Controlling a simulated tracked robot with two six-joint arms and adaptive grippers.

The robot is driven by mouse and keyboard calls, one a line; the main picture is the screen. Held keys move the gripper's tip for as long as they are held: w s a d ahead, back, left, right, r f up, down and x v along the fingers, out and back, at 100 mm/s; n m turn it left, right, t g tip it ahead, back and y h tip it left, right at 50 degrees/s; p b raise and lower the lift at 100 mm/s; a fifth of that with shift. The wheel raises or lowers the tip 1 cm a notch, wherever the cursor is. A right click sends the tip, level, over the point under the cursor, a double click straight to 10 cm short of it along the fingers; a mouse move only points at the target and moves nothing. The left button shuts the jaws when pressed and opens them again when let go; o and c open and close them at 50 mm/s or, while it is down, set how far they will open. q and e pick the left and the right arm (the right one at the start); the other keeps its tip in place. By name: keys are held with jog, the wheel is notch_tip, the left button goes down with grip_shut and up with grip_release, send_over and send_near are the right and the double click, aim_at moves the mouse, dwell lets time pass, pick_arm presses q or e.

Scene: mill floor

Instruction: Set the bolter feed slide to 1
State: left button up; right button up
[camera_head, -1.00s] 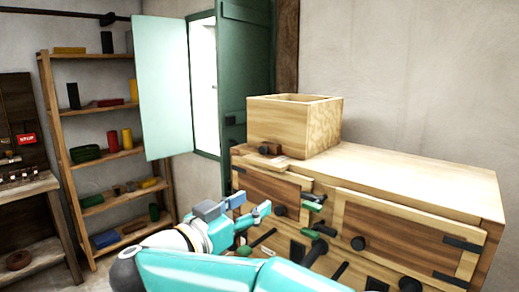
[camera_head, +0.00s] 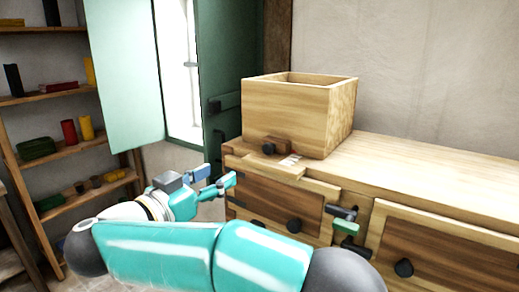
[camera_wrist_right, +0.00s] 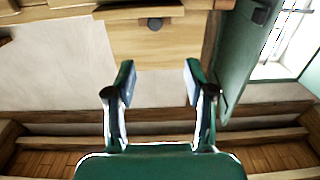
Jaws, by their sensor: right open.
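In the head view a wooden box (camera_head: 300,110) stands on the chest top. My right gripper (camera_head: 217,181) is open and empty, left of and below the handle, near the chest's left front corner and apart from the handle. In the right wrist view both fingers of the gripper (camera_wrist_right: 159,80) are spread with nothing between them.
The chest (camera_head: 430,165) has drawers with dark knobs (camera_head: 403,268). A green shutter (camera_head: 230,75) and open window stand behind left. A shelf (camera_head: 65,150) with coloured items is at far left.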

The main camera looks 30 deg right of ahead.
aim_at(266, 149)
jog(key=p+x, duration=0.1)
jog(key=x, duration=0.4)
jog(key=p+x, duration=0.1)
jog(key=x, duration=0.4)
jog(key=s+p+x, duration=0.1)
jog(key=x, duration=0.5)
jog(key=shift+d, duration=0.2)
grip_shut()
